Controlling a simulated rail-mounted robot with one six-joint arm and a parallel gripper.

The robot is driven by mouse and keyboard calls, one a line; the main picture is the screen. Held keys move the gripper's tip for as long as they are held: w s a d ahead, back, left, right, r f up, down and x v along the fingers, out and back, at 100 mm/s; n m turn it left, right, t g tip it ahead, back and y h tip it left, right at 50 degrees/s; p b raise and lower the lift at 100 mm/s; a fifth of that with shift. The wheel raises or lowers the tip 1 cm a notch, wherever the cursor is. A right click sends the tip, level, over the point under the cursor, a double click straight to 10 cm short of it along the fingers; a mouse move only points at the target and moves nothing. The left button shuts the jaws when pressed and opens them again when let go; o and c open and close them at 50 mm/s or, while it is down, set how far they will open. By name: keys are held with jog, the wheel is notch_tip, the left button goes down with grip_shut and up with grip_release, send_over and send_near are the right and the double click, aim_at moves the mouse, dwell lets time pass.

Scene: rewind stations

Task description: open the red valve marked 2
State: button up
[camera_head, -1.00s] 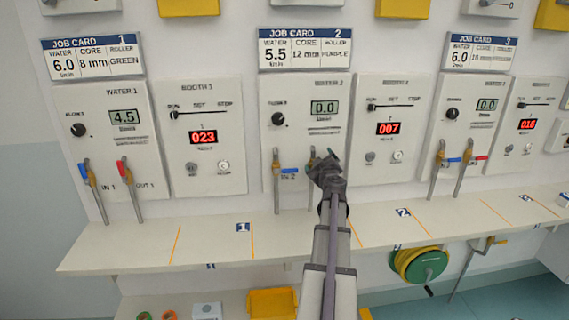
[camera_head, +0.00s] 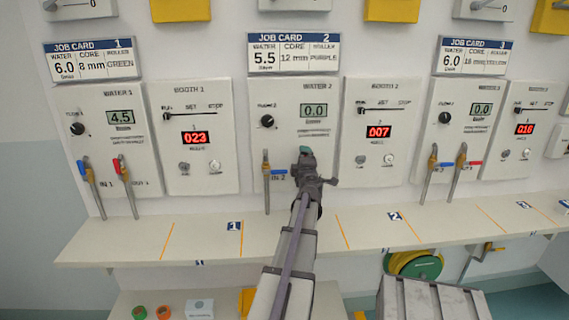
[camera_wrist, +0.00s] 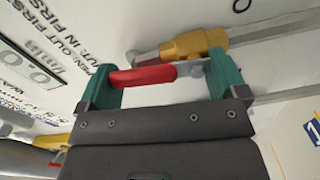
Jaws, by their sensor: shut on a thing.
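In the wrist view, the red valve handle (camera_wrist: 143,76) lies between the two teal fingers of my gripper (camera_wrist: 163,82). My gripper is shut on it, one finger near each end. The handle runs roughly along the line of the pipe. The brass valve body (camera_wrist: 195,43) is just beyond the fingers. In the head view, my gripper (camera_head: 318,168) is at the lower right of the WATER 2 panel (camera_head: 292,110) and hides the red valve. The flow display (camera_head: 313,110) reads 0.0.
The blue-handled IN 2 valve (camera_head: 266,170) stands just left of my gripper. The BOOTH 2 panel (camera_head: 383,165) is to the right. The bench (camera_head: 190,240) runs below the panels. Job card 2 (camera_head: 293,52) hangs above and shows water 5.5.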

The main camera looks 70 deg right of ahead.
jog(key=shift+a, duration=0.1)
dwell(0.4)
jog(key=o, duration=1)
jog(key=shift+c, duration=0.2)
jog(key=shift+a, duration=0.1)
